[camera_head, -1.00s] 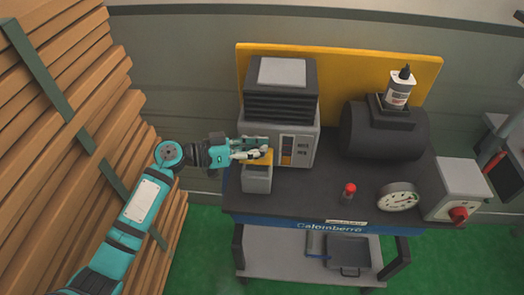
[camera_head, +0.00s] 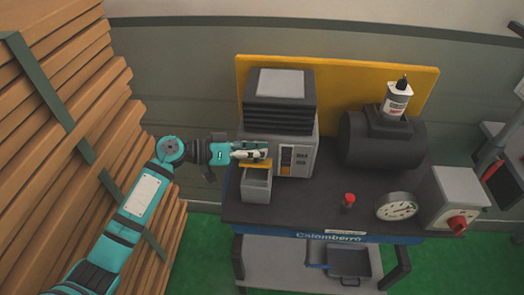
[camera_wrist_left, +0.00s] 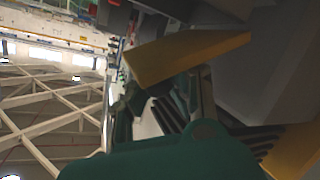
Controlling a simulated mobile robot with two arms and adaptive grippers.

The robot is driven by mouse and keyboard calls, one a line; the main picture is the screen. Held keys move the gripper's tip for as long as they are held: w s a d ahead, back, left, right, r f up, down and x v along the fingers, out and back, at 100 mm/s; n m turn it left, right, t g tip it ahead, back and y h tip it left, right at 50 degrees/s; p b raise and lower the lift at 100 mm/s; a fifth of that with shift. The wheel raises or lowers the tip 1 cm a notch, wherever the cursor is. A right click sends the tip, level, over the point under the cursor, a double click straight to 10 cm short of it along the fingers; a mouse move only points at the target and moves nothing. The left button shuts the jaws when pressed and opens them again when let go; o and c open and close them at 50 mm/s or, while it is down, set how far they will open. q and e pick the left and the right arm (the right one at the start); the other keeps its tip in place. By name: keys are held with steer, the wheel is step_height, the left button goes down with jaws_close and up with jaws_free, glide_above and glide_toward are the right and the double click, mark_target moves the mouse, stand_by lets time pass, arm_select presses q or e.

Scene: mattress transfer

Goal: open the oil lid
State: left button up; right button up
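A small grey box (camera_head: 257,190) stands at the left end of the bench, in front of a grey machine. Its top looks open in the head view, with a yellow lid (camera_head: 256,165) raised at the back of it. My left gripper (camera_head: 266,151) is at the lid, just above and behind the box. Its fingers overlap the lid area, and I cannot tell whether they grip it. In the left wrist view a yellow slab (camera_wrist_left: 187,58) lies close by my dark fingers.
The grey machine (camera_head: 305,160) is right beside the gripper. A red button (camera_head: 348,200), a round gauge (camera_head: 396,206), a black cylinder (camera_head: 385,150) with a bottle (camera_head: 396,99) on it and a switch box (camera_head: 456,196) stand further right. Stacked brown boards (camera_head: 60,110) are at left.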

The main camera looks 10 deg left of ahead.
arm_select(q)
steer(key=o, duration=0.7)
steer(key=shift+v, duration=0.85)
steer(key=shift+o, duration=0.3)
steer(key=shift+w+d, duration=0.2)
steer(key=shift+d, duration=0.1)
steer(key=v, duration=1.2)
steer(key=shift+f, duration=0.1)
